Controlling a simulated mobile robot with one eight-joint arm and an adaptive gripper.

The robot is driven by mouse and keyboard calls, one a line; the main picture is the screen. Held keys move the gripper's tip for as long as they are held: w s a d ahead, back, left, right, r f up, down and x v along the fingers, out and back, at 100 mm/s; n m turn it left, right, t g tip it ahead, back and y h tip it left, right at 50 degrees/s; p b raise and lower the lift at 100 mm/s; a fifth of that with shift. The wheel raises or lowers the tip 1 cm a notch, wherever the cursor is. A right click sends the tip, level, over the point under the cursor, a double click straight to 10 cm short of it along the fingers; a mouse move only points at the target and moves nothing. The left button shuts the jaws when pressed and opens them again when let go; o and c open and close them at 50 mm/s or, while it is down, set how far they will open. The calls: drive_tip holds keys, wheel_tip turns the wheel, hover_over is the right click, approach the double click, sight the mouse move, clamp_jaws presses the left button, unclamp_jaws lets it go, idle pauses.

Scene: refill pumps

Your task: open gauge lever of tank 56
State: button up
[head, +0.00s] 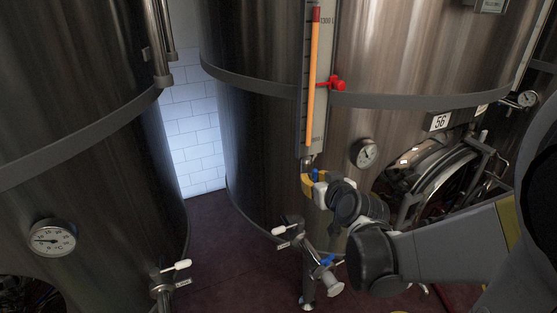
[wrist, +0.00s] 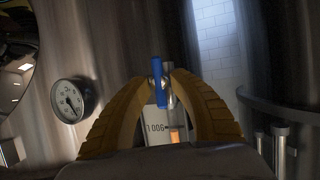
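Tank 56 (head: 390,60) is the large steel tank at the centre right, with its number label (head: 440,121). Its gauge tube (head: 313,75) holds an orange column. The blue gauge lever (head: 315,174) is at the tube's lower end; in the wrist view the lever (wrist: 157,78) stands upright between my fingertips. My gripper (head: 308,182) has yellow ribbed fingers, and its tips (wrist: 163,77) come close together around the lever and a metal fitting. I cannot tell whether they press on the lever.
A round dial (head: 364,153) is right of the lever. A second tank (head: 80,110) fills the left, with a floor gap between.

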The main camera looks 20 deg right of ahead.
drive_tip(key=shift+o, duration=0.2)
drive_tip(key=v, duration=1.2)
idle(0.5)
